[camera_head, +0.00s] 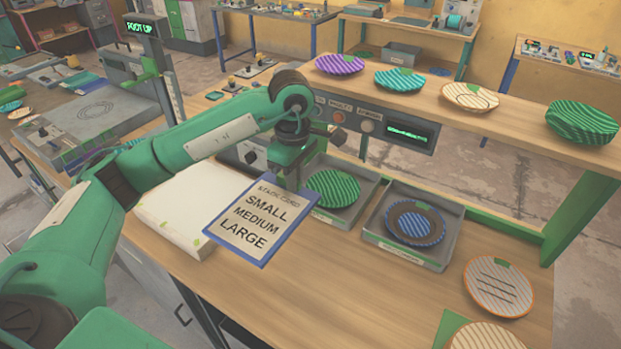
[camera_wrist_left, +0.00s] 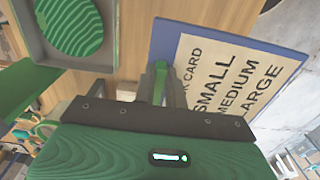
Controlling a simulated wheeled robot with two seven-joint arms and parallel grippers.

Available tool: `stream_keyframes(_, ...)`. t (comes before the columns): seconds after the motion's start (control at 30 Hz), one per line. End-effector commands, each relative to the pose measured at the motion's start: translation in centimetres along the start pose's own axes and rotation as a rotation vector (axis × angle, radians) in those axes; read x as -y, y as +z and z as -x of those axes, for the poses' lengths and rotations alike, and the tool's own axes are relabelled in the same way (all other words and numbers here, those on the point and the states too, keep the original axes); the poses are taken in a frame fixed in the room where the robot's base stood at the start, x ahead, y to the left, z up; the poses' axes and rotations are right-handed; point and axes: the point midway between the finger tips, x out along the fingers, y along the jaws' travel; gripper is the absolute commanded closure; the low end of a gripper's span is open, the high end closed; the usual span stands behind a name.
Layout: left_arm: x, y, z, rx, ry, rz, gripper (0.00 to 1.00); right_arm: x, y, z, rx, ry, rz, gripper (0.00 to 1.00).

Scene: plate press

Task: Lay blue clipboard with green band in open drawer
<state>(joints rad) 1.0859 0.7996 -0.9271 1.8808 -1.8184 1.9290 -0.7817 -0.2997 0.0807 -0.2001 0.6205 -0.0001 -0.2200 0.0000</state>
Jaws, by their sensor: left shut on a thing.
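The blue clipboard (camera_head: 261,219) carries a card reading SMALL, MEDIUM, LARGE. My left gripper (camera_head: 288,182) is shut on its upper edge and holds it tilted over the front part of the bench. The clipboard (camera_wrist_left: 195,45) and the left gripper (camera_wrist_left: 160,85) also show in the left wrist view. A green strip shows at the grip there; I cannot tell whether it is the clipboard's band or part of the gripper. A grey cabinet front (camera_head: 152,275) with a dark handle is below the bench edge at lower left. I cannot make out an open drawer. My right gripper is out of view.
Grey trays hold a green striped plate (camera_head: 333,188) and a blue striped plate (camera_head: 415,224) right of the clipboard. A pale slab (camera_head: 180,212) lies left of it. Several plates stand on the raised shelf (camera_head: 440,75). The bench's middle front (camera_head: 370,290) is clear.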

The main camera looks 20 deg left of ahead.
Motion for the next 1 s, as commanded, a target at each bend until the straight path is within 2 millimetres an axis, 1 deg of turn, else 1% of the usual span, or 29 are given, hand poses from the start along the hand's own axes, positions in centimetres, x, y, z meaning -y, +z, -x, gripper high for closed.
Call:
stream_keyframes(0.1,0.0,0.0,0.5,0.001,0.000,0.000,1.00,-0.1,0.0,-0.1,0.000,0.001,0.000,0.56)
stream_keyframes(0.23,0.1,0.1,0.6,0.000,0.000,-0.026,1.00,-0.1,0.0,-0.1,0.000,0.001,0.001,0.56)
stream_keyframes(0.37,0.3,0.6,0.1,-0.002,0.001,-0.134,1.00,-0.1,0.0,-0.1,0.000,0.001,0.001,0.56)
stream_keyframes(0.47,0.7,1.2,-0.6,-0.005,0.002,-0.283,1.00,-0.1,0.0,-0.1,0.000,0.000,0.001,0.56)
stream_keyframes(0.8,2.6,3.4,-3.1,-0.009,0.001,-0.893,1.00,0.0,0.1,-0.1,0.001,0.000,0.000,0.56)
stream_keyframes(1.0,3.6,4.5,-4.3,-0.005,0.001,-1.206,1.00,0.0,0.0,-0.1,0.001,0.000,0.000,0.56)
